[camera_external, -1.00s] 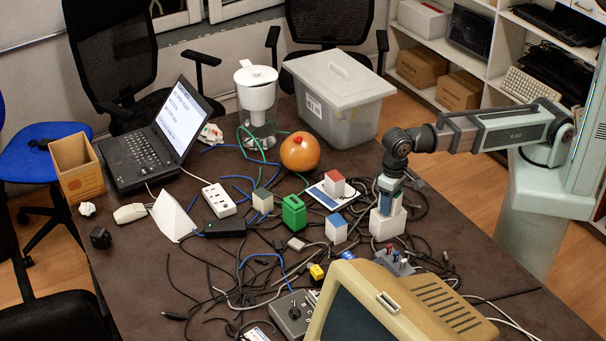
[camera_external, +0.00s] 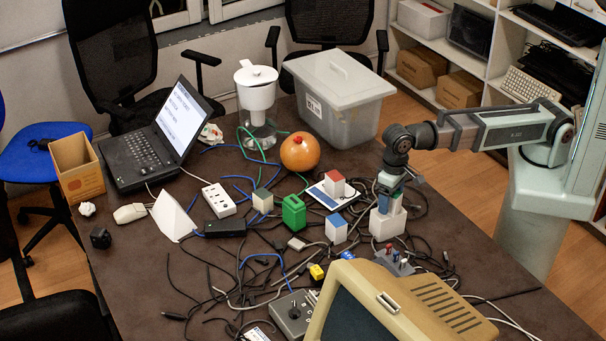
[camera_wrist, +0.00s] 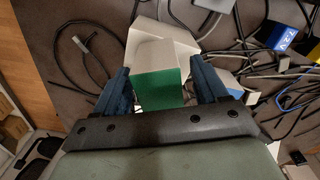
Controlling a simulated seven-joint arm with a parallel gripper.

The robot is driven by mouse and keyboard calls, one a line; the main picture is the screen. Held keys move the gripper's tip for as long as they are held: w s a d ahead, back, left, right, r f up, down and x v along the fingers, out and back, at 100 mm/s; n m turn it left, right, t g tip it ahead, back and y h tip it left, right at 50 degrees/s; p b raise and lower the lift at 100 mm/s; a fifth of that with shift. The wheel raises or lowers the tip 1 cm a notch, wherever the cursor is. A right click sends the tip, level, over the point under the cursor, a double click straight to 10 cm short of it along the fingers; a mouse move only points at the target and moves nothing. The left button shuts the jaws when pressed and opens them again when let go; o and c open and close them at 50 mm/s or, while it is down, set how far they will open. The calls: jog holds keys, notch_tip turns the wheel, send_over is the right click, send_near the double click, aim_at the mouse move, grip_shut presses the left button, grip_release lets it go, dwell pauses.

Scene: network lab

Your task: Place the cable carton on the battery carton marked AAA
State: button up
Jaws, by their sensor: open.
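My gripper (camera_external: 386,204) is over the white open-topped bin (camera_external: 398,221) at the right of the table, its fingers reaching down to the opening. In the wrist view the fingers of my gripper (camera_wrist: 162,88) are apart, one on each side of a carton with a green face (camera_wrist: 160,86) and a pale grey face. Other small cartons stand left of the bin: a white carton with a blue top (camera_external: 336,230), a white one with a red top (camera_external: 335,185), and a pale one with a dark green side (camera_external: 263,202). No AAA or cable marking is readable.
Loose cables cover the middle of the table. A green canister (camera_external: 293,212) and an orange ball-shaped object (camera_external: 299,152) stand left of the bin. A beige monitor (camera_external: 400,305) is in front, and a lidded grey tub (camera_external: 340,105) is behind.

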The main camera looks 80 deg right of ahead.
notch_tip(320, 180, up, 11)
jog(key=shift+f, duration=0.1)
dwell(0.5)
